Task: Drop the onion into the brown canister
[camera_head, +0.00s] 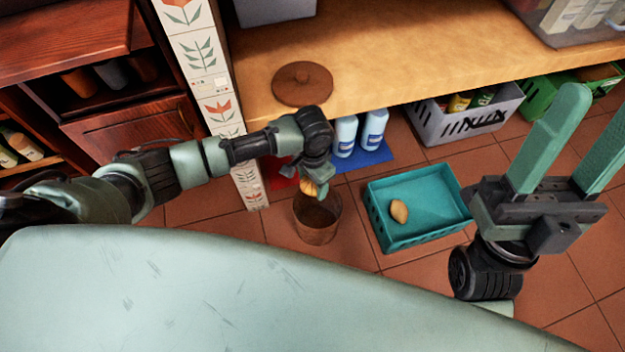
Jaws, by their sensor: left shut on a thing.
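The brown canister (317,228) stands on the tiled floor with its open top facing up. My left gripper (313,184) is shut on the onion (311,189), a small orange-yellow thing partly hidden by the fingers. It holds the onion above the far part of the canister's opening. The onion appears apart from the rim, but its exact height cannot be told. My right gripper (578,140) is raised at the right, its two green fingers spread wide and empty.
A teal basket (385,236) with a yellowish oval item (399,211) stands right of the canister. White bottles (345,135) and a grey crate (465,112) stand under the wooden counter (400,50). A patterned post (205,65) rises left of the canister.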

